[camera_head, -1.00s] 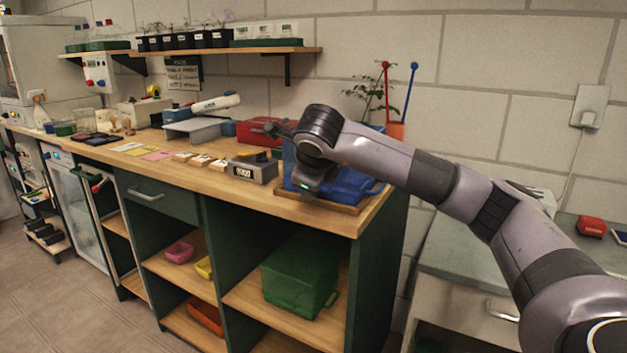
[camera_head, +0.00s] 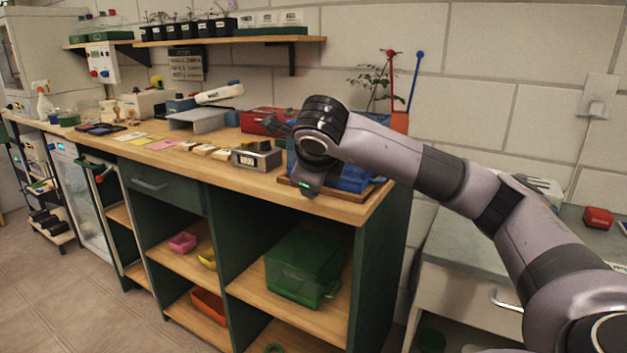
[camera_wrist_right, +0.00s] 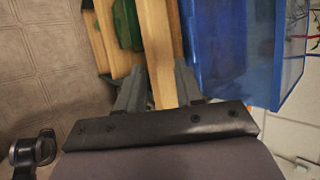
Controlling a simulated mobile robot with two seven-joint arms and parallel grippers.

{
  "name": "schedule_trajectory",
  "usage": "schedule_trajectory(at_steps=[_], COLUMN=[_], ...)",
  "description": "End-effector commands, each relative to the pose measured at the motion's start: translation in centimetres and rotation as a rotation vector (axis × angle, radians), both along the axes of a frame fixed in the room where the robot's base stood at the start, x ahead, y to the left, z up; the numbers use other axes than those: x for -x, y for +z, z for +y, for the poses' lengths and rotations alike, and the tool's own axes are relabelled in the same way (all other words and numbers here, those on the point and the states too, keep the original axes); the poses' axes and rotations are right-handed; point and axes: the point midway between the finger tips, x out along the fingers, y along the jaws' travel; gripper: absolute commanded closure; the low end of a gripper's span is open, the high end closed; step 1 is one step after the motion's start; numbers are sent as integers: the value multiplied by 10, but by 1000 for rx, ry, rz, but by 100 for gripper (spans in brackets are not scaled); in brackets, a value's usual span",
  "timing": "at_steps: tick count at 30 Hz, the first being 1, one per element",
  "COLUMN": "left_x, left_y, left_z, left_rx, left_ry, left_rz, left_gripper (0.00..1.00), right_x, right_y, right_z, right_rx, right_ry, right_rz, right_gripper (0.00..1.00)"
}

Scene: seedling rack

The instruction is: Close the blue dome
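The blue dome (camera_head: 352,178) sits on a wooden base at the right end of the bench, largely hidden behind my right arm. Its translucent blue wall (camera_wrist_right: 240,45) fills the upper right of the wrist view. Whether its lid is up or down cannot be told. My left gripper is not in view.
A grey device (camera_head: 257,156) and a red box (camera_head: 264,120) stand close left of the dome. A potted plant with red and blue stakes (camera_head: 400,122) stands behind. A green crate (camera_head: 303,268) is on the shelf below. The bench front is mostly clear.

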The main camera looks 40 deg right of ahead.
Motion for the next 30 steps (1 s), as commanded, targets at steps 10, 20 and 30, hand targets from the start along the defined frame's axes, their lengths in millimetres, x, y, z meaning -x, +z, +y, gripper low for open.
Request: schedule_trajectory(at_steps=[10,20,30], left_x=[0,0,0], left_y=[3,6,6], left_z=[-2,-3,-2], left_rx=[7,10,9], left_ry=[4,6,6], left_rz=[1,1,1], left_gripper=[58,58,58], right_x=[10,35,38], right_y=[16,49,51], right_z=[10,31,32], right_rx=[0,-1,0], right_ry=[3,2,0], right_rz=[-3,-1,0], right_gripper=[64,64,64])
